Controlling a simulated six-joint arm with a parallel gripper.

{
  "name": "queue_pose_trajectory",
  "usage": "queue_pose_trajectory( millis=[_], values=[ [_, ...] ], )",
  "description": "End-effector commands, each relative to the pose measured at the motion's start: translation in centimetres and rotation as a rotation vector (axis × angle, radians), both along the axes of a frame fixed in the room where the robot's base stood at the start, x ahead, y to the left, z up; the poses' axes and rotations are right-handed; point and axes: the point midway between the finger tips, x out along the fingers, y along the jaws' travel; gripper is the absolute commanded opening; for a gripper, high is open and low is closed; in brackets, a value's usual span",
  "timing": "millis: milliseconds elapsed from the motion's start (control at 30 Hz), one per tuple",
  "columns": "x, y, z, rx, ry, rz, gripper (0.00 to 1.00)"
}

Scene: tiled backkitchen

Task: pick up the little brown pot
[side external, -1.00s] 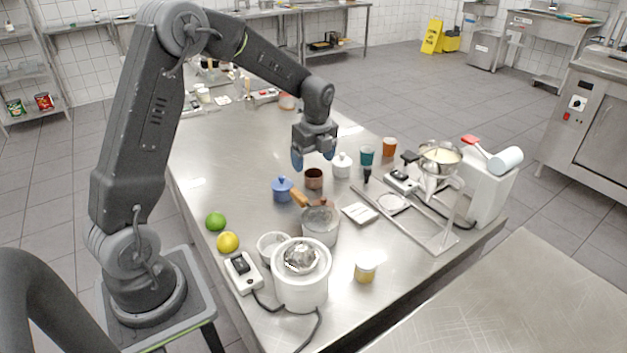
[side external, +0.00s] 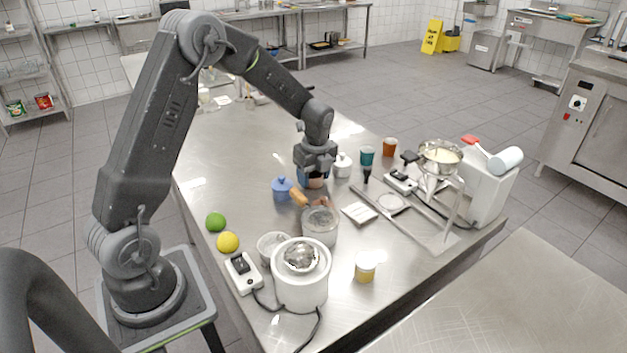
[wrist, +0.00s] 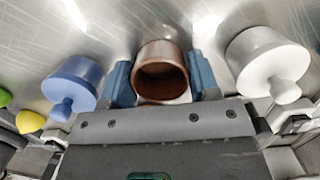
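The little brown pot (wrist: 161,72) is a small open copper-brown cup standing on the steel table. In the wrist view it sits between the two blue fingers of my gripper (wrist: 162,82). A narrow gap shows beside the pot on each side, so the fingers look open around it. In the side view my gripper (side external: 314,178) is low over the table and covers most of the pot (side external: 314,184). A blue lidded pot (side external: 283,189) stands just left of it, and a white lidded pot (side external: 342,165) stands to the right.
A glass pot (side external: 320,225) with a wooden-handled tool stands in front. A teal cup (side external: 367,155) and an orange cup (side external: 389,147) stand at the right. A metal stand (side external: 440,235) is further right.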

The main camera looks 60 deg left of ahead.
Motion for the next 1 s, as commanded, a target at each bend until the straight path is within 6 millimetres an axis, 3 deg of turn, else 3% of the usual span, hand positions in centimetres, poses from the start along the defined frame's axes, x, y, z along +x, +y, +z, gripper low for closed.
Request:
queue_pose_trajectory(
  millis=[300, 667, 933, 1000],
  values=[
    [0.0, 0.0, 0.0, 0.000, 0.000, 0.000, 0.25],
    [0.1, 0.0, 0.6, 0.001, -0.002, 0.000, 0.25],
    [0.1, 0.0, 4.4, 0.004, -0.010, -0.002, 0.25],
    [-1.2, 1.2, 5.2, 0.003, -0.006, 0.005, 0.25]
  ],
)
